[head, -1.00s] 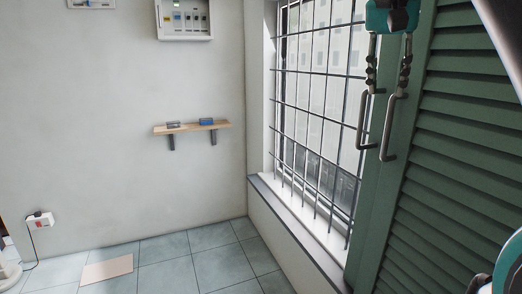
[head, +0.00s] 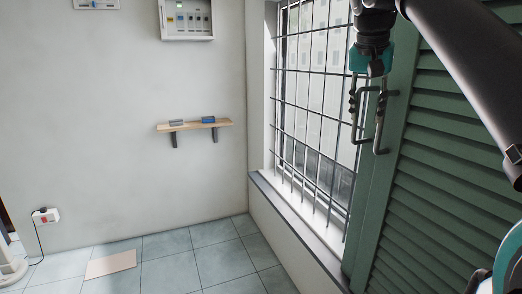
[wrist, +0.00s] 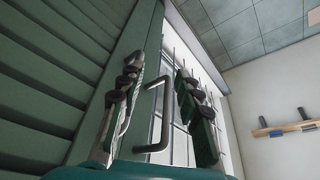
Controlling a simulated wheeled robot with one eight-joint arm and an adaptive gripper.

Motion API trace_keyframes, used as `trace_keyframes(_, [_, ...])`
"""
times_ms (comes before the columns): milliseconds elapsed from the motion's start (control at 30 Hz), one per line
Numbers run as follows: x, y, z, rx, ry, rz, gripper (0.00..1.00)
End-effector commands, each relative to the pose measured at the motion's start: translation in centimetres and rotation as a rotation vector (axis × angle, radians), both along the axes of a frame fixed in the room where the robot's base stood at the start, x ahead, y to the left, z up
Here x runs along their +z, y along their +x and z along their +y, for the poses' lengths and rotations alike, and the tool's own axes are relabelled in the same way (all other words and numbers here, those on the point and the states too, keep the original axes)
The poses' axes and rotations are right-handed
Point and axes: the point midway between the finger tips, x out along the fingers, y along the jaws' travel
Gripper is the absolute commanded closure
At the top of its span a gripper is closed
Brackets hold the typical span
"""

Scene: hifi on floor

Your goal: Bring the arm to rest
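My gripper (head: 367,110) hangs from my arm at the upper right of the head view, in front of the green louvred shutter (head: 440,150). In the wrist view my gripper (wrist: 160,105) shows two fingers spread apart with nothing between them that they touch. A grey bar handle (head: 383,122) on the shutter is just right of the fingers in the head view. In the wrist view the handle (wrist: 154,148) appears between the fingers, beyond them; the exact gap cannot be told.
A barred window (head: 318,105) with a sill (head: 300,215) is beside the shutter. A wooden shelf (head: 195,125) with small blocks is on the back wall below an electrical box (head: 187,20). A flat beige sheet (head: 110,264) lies on the tiled floor, which is otherwise mostly clear.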

Motion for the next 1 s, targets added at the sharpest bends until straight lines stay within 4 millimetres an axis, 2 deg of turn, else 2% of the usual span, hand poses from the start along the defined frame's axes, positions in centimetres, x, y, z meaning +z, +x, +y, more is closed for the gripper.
trace_keyframes(167, [-5.6, 3.5, 0.5, 0.057, 0.001, 0.005, 0.66])
trace_keyframes(300, [-11.9, 6.1, 1.1, 0.117, 0.003, 0.009, 0.66])
trace_keyframes(500, [-21.2, 7.9, 2.0, 0.202, 0.005, 0.013, 0.66])
trace_keyframes(633, [-27.3, 7.7, 2.7, 0.259, 0.007, 0.015, 0.66])
trace_keyframes(767, [-33.3, 6.6, 3.4, 0.316, 0.006, 0.016, 0.66])
trace_keyframes(900, [-39.3, 4.4, 4.2, 0.376, 0.007, 0.015, 0.66])
trace_keyframes(1000, [-43.1, 2.3, 4.7, 0.417, 0.006, 0.015, 0.66])
